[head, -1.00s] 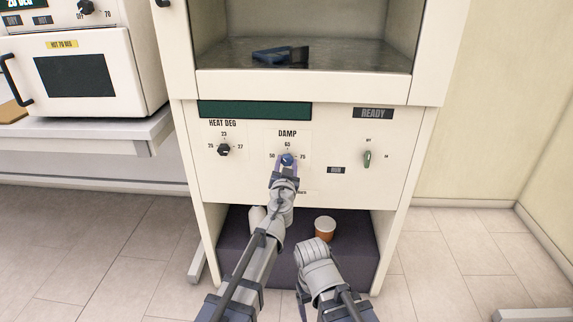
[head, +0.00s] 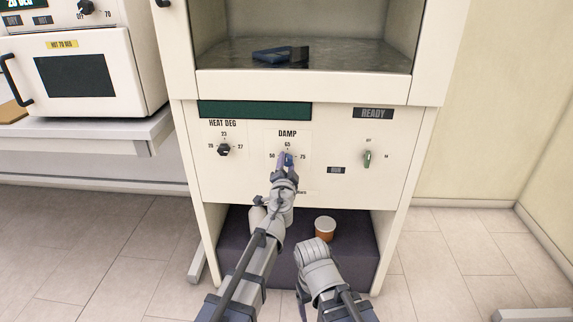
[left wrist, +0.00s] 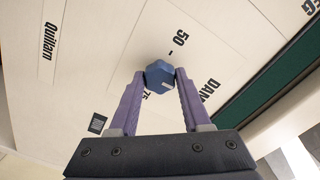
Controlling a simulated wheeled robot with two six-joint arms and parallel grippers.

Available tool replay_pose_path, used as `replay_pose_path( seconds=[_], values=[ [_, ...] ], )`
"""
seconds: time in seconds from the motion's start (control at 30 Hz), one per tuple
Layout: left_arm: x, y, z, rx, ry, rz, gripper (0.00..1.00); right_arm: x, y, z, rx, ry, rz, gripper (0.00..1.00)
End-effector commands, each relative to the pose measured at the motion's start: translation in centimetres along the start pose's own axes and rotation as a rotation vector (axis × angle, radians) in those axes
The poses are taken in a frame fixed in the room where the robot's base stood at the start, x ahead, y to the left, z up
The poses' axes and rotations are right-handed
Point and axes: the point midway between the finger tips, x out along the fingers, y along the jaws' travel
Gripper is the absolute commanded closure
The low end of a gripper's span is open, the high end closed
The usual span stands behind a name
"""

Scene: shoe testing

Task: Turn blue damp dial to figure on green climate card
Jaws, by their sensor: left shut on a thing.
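The blue damp dial (head: 288,159) is on the cream cabinet front under the word DAMP, with 50 at its left, 65 above and 75 at its right. My left gripper (head: 286,162) is shut on it. In the left wrist view the dial (left wrist: 160,76) is a blue knob between the two purple fingertips (left wrist: 160,82), with a pale mark on its face. 50 and 75 show beside it; 65 is hidden there. I cannot tell which figure the dial points to. My right gripper (head: 303,303) is low in front of the cabinet, mostly hidden. No green climate card is recognisable.
A dark green panel (head: 255,110) is above. A brown cup (head: 325,228) stands on the lower shelf. A white oven (head: 85,75) is at left.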

Motion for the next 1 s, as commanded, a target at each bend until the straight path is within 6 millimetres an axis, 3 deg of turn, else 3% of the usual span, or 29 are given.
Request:
replay_pose_path(
  seconds=[0.6,0.63,0.87,1.0],
  values=[
    [-0.05,0.03,0.00,0.037,0.000,0.000,1.00,0.02,0.00,0.00,0.000,0.000,0.000,0.22],
    [-0.05,0.03,0.00,0.037,0.000,0.000,0.49,0.02,0.00,0.00,0.000,0.000,0.000,0.22],
    [-0.03,0.02,-0.01,0.037,0.000,0.000,0.23,0.01,0.00,0.00,0.000,0.000,0.000,0.22],
    [-0.02,0.01,0.00,0.037,0.000,0.000,0.22,0.01,0.00,0.00,0.000,0.000,0.000,0.22]
  ],
)
